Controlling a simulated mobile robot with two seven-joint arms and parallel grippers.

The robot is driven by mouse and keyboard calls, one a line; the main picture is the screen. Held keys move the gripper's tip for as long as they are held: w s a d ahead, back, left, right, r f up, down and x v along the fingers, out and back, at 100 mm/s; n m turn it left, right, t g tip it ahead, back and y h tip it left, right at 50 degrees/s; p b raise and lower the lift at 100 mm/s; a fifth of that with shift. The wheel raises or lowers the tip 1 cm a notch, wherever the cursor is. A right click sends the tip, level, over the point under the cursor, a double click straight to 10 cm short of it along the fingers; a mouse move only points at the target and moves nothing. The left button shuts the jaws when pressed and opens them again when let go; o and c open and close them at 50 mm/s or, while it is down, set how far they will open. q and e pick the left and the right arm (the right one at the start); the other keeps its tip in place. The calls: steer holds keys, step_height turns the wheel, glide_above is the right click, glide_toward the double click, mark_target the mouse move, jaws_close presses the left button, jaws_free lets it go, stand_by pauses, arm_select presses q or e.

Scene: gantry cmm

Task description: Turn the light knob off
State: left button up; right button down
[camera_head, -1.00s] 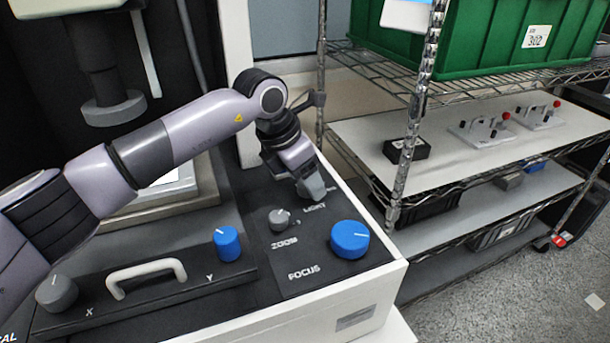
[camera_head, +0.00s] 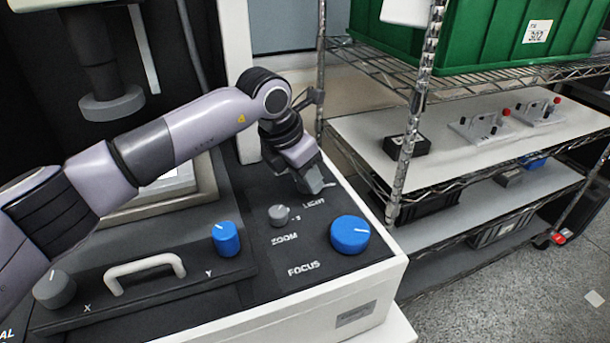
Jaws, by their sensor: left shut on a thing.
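My left gripper (camera_head: 314,184) reaches down to the dark control panel (camera_head: 262,245), just above the word LIGHT. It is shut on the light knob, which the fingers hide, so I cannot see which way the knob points. In front of it are the small grey ZOOM knob (camera_head: 278,215) and the large blue FOCUS knob (camera_head: 349,234); the gripper is apart from both. My right gripper is not in view.
A blue Y knob (camera_head: 226,239), a grey X knob (camera_head: 55,289) and a white handle (camera_head: 145,271) are on the left. A wire shelf rack (camera_head: 465,150) with a green crate (camera_head: 485,35) stands close on the right.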

arm_select(q)
steer(key=n+t+y+b, duration=0.1)
steer(key=n+b, duration=0.2)
steer(key=n, duration=0.1)
steer(key=shift+f, duration=0.1)
steer(key=n+y+b, duration=0.1)
steer(key=n+b, duration=0.1)
steer(key=n, duration=0.1)
steer(key=shift+d+t, duration=0.1)
steer(key=shift+t, duration=0.2)
steer(key=shift+n, duration=0.4)
steer(key=shift+y+b, duration=0.3)
steer(key=shift+r, duration=0.2)
steer(key=o, duration=1.1)
steer(key=shift+c, duration=0.2)
steer(key=shift+s, duration=0.1)
steer(key=v, duration=0.7)
